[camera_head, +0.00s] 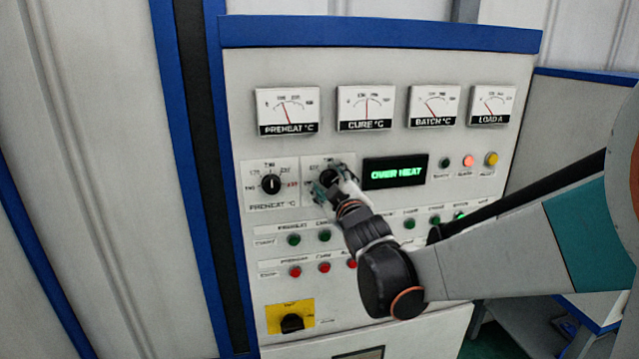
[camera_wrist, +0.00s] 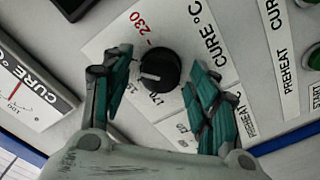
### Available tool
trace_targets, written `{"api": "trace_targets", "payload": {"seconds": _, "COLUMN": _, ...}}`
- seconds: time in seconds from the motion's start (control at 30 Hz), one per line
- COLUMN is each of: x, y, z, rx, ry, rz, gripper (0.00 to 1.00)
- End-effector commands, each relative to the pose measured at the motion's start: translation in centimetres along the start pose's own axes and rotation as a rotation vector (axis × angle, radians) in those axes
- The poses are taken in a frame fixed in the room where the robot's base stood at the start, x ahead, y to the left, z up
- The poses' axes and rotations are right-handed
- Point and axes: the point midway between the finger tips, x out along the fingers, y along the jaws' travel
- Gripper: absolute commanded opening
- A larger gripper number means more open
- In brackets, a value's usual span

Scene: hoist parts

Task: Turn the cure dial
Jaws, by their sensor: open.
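The cure dial (camera_wrist: 160,70) is a round black knob with a pale pointer line, on a white plate marked CURE °C. In the wrist view it sits between the teal fingers of my gripper (camera_wrist: 158,92), which are open on either side of it, with a visible gap. In the head view the cure dial (camera_head: 330,177) shows at the right of the preheat dial, partly hidden by my gripper (camera_head: 328,188). The cure gauge (camera_head: 366,107) is above it on the panel. The display (camera_head: 395,171) reads OVER HEAT in green.
The preheat dial (camera_head: 271,184) is close on the left. Green buttons (camera_head: 294,239) and red buttons (camera_head: 295,272) lie below. A yellow plate with a black switch (camera_head: 291,319) is at the lower left. Lit lamps (camera_head: 468,160) are at the right of the display.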

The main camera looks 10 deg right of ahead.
Motion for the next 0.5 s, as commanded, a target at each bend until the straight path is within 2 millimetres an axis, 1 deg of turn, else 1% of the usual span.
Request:
{"api": "trace_targets", "payload": {"seconds": 0.17, "x": -1.6, "y": 0.0, "z": 0.0, "rx": 0.000, "ry": 0.000, "rz": 0.000, "gripper": 0.54}}
{"api": "trace_targets", "payload": {"seconds": 0.5, "x": -8.1, "y": 0.0, "z": 0.0, "rx": 0.000, "ry": 0.000, "rz": 0.000, "gripper": 0.54}}
